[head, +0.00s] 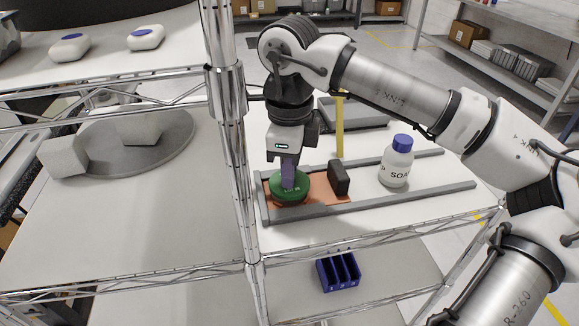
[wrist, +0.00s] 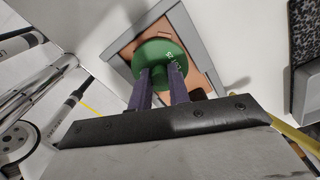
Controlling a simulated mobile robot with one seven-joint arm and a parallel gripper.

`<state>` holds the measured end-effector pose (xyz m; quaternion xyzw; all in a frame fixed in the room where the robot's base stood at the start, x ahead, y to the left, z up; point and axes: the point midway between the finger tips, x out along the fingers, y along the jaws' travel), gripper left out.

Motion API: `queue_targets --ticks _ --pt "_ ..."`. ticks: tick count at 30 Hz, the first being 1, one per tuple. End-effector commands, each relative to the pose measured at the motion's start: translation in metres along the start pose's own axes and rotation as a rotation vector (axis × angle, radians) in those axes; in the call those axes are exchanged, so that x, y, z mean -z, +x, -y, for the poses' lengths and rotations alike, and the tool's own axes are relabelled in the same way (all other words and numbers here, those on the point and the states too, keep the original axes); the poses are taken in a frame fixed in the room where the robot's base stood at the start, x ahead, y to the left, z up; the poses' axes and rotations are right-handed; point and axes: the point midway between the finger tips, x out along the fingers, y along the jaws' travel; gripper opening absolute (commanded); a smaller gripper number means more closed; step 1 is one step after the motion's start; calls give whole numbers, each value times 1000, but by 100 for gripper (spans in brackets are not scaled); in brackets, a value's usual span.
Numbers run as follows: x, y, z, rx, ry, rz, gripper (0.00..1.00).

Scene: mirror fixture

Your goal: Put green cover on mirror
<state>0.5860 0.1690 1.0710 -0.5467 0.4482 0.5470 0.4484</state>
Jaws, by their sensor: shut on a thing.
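The round green cover (head: 276,190) is between the purple fingers of my gripper (head: 288,181), which is shut on it. The wrist view also shows the cover (wrist: 152,52) at the fingertips (wrist: 161,72). It is over the left part of a copper-coloured plate (head: 325,192) in a grey frame (head: 262,206) on the white shelf. I cannot tell whether the cover touches the plate or hangs just above it. No mirror can be clearly made out; the cover and fingers hide what is under them.
A black block (head: 339,178) stands on the plate's right side, close to the cover. A yellow post (head: 339,128) rises behind. A white soap bottle (head: 396,163) with a blue cap stands to the right. A chrome shelf post (head: 229,110) is close on the left.

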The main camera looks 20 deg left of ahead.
Motion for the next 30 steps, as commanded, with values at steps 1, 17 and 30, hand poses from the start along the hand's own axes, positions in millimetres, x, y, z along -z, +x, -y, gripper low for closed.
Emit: queue_targets --ticks 1,17,30 --pt "0 0 0 0 0 0 0" --pt "0 0 0 0 0 0 48" --pt "0 -1 0 0 0 0 66"
